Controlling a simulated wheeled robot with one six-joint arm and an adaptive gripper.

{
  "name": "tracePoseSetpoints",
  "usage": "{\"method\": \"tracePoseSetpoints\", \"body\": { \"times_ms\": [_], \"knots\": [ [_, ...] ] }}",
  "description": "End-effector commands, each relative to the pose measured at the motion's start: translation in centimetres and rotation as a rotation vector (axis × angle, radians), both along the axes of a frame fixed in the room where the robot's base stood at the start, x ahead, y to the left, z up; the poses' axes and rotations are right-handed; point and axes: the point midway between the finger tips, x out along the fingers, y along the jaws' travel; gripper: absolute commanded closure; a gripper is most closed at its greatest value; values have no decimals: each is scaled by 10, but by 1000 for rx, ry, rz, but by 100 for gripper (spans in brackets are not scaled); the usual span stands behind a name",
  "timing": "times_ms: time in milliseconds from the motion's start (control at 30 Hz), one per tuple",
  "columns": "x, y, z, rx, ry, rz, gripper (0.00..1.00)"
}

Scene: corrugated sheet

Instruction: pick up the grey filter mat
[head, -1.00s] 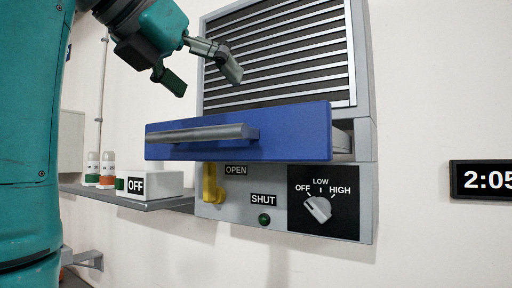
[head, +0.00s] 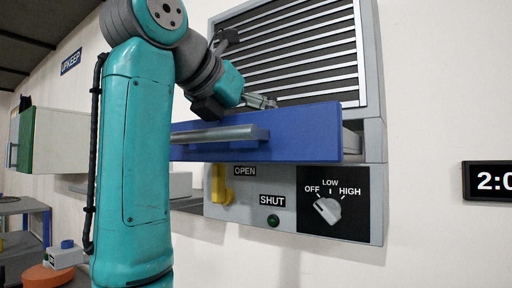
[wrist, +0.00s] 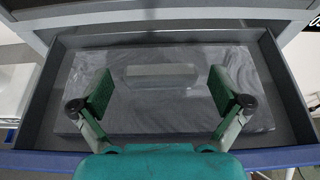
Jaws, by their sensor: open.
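The grey filter mat (wrist: 160,112) lies flat in the pulled-out drawer in the wrist view, with a paler raised block or handle (wrist: 161,76) near its far middle. The drawer (head: 262,134) has a blue front with a grey bar handle and stands out from the wall unit. My gripper (wrist: 160,88) is open above the mat, its two green-padded fingers spread to either side of the raised part. Nothing is between the fingertips. In the head view the drawer front hides the mat and part of my gripper (head: 250,103).
The wall unit has a slatted grille (head: 295,60) above the drawer. Below are a yellow latch (head: 221,184) by the OPEN label, a green lamp (head: 272,221) and a dial (head: 328,210). The drawer's side walls (wrist: 285,90) stand close around the mat.

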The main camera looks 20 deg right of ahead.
Motion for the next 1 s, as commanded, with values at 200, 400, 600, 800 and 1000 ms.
{"method": "tracePoseSetpoints", "body": {
  "times_ms": [200,400,600,800,1000],
  "knots": [
    [0,0,0,0,0,0,10],
    [0,0,0,0,0,0,54],
    [0,0,0,0,0,0,54],
    [-2,3,4,0,-1,2,54],
    [-5,7,21,1,-1,1,54]
  ]
}}
